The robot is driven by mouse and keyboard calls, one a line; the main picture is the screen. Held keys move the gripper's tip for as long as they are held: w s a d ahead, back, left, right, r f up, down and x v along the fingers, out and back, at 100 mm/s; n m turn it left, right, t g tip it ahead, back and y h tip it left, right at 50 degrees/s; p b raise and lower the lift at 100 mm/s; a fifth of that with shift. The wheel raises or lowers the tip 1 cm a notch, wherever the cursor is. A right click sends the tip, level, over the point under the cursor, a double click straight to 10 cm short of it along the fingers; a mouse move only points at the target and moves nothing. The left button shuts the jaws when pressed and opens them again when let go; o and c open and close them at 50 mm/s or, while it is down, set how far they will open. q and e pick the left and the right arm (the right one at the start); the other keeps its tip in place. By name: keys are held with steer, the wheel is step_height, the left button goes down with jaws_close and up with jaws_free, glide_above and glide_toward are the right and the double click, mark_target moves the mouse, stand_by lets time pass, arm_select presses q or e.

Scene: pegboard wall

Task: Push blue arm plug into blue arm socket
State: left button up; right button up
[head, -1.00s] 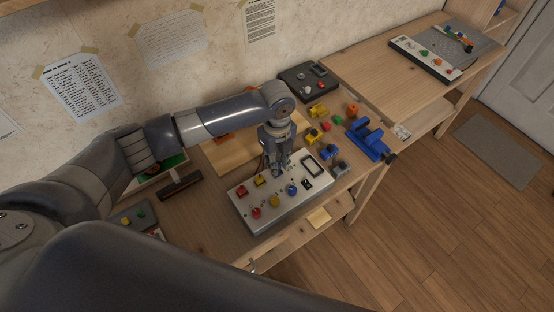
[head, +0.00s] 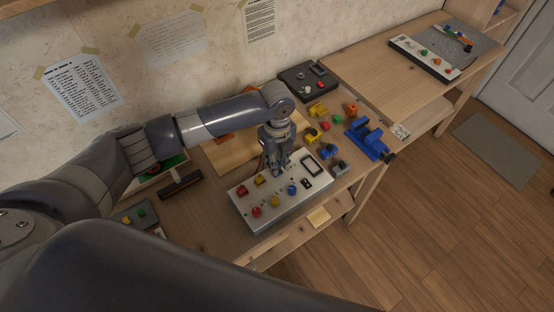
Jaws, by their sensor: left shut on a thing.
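A light grey control panel (head: 270,221) lies on the wooden workbench, with red, yellow and blue parts and a dark display frame on top. My left gripper (head: 281,170) points down over the panel's far edge, shut on a small part. The fingers hide most of this part, so its colour and how deep it sits are unclear; it may be the blue arm plug. A round blue part (head: 292,189) stands on the panel just in front of the fingers. I cannot make out the blue arm socket. My right gripper is not in view.
Right of the panel lie several loose yellow, red, green, orange and blue parts (head: 328,151) and a blue vise (head: 370,139). A dark box (head: 308,81) stands behind. Another panel (head: 425,59) is on the far bench.

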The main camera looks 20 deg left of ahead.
arm_select(q)
steer(key=shift+f+b, duration=0.45)
steer(key=shift+f, duration=0.45)
steer(key=o, duration=0.8)
steer(key=shift+o, duration=0.2)
steer(key=shift+r, duration=0.1)
steer(key=shift+r+p, duration=0.7)
steer(key=shift+p, duration=0.15)
steer(key=shift+r+p, duration=1.75)
steer(key=shift+p, duration=0.05)
